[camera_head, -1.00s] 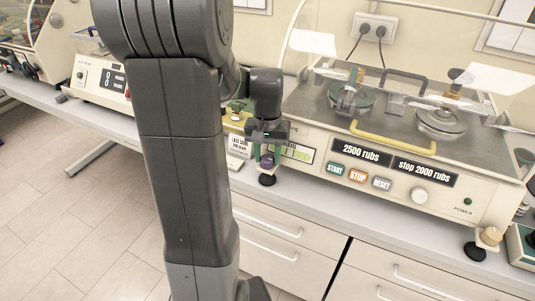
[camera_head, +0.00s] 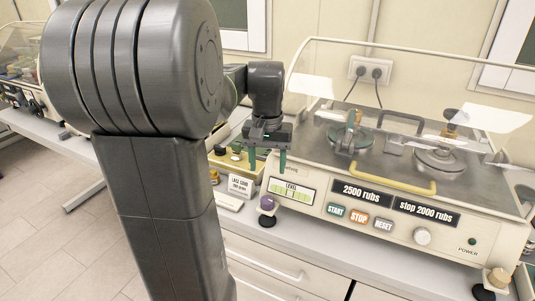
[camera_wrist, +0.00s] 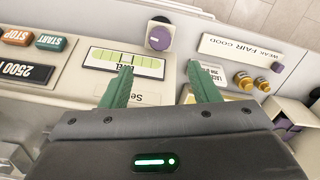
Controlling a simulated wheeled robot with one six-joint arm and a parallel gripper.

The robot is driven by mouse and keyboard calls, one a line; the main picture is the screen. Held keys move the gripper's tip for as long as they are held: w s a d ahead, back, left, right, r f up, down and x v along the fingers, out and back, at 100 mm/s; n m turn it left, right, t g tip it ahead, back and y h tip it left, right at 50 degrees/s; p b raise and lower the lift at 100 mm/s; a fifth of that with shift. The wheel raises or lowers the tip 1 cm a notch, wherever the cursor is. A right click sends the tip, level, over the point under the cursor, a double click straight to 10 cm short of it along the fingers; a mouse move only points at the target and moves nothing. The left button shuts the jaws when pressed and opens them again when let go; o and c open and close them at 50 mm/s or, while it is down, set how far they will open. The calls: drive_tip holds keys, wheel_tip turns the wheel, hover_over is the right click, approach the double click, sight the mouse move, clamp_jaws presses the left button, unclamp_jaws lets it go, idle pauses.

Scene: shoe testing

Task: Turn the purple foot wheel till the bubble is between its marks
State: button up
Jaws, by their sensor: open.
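The purple foot wheel (camera_head: 267,202) is at the front left corner of the beige rubbing machine, above a black foot. It also shows in the wrist view (camera_wrist: 159,38), with a white mark on it. The level window (camera_head: 291,190) is on the machine's front just right of the wheel; in the wrist view its yellow-green vial (camera_wrist: 123,62) has dark lines, but I cannot make out the bubble's position. My gripper (camera_head: 268,164) is open and empty, with green fingers pointing down above the wheel, apart from it. In the wrist view the fingertips (camera_wrist: 160,70) are clear of the wheel.
The machine's front has START, STOP and RESET buttons (camera_head: 357,216) and a white knob (camera_head: 422,236). A clear cover (camera_head: 400,52) stands over its top.

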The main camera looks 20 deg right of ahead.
sight(267, 199)
drive_tip(key=shift+r, duration=1.35)
wheel_tip(267, 199, down, 14)
drive_tip(key=shift+r, duration=0.15)
